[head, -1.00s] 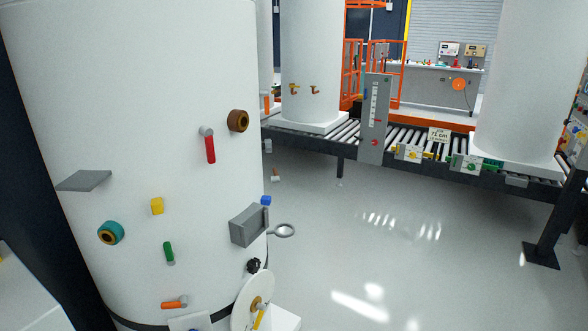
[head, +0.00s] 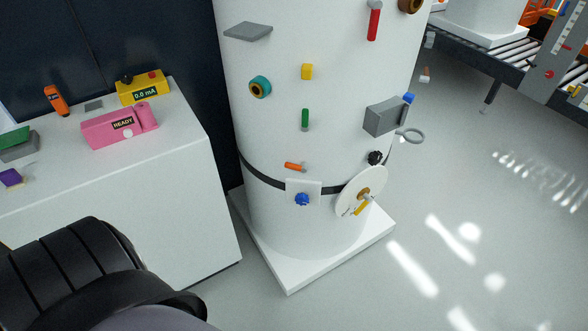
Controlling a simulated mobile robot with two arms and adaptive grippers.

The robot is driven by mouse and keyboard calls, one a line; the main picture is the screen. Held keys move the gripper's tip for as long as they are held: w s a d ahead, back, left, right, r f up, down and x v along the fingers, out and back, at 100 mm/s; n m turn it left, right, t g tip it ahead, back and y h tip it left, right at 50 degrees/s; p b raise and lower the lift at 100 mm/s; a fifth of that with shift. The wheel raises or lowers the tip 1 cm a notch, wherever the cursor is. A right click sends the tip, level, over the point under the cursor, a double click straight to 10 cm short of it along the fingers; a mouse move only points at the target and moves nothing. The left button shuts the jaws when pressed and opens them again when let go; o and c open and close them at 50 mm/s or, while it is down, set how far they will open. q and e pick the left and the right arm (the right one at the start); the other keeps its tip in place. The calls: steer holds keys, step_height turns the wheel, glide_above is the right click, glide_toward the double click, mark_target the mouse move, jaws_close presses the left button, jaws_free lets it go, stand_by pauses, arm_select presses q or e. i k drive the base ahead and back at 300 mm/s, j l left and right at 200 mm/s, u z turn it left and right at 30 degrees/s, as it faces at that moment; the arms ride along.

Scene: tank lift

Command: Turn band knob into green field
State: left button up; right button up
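A black band (head: 262,179) runs around the lower part of the white tank (head: 340,120). A pale square plate (head: 313,186) sits on the band at the tank's front. A small blue knob (head: 302,199), which looks like the band knob, is on this plate. No green field can be made out around it at this size. A dark, ribbed part at the lower left looks like my own arm. Neither gripper's fingers show in the head view.
Levers, a grey box (head: 385,117) with a ring and a white disc (head: 361,191) stick out from the tank. A white bench (head: 200,215) left of it carries a pink device (head: 112,130) and a yellow meter (head: 143,90). Floor right of the tank's base (head: 285,272) is clear.

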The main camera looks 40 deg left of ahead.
mark_target(303, 198)
steer(key=u, duration=1.05)
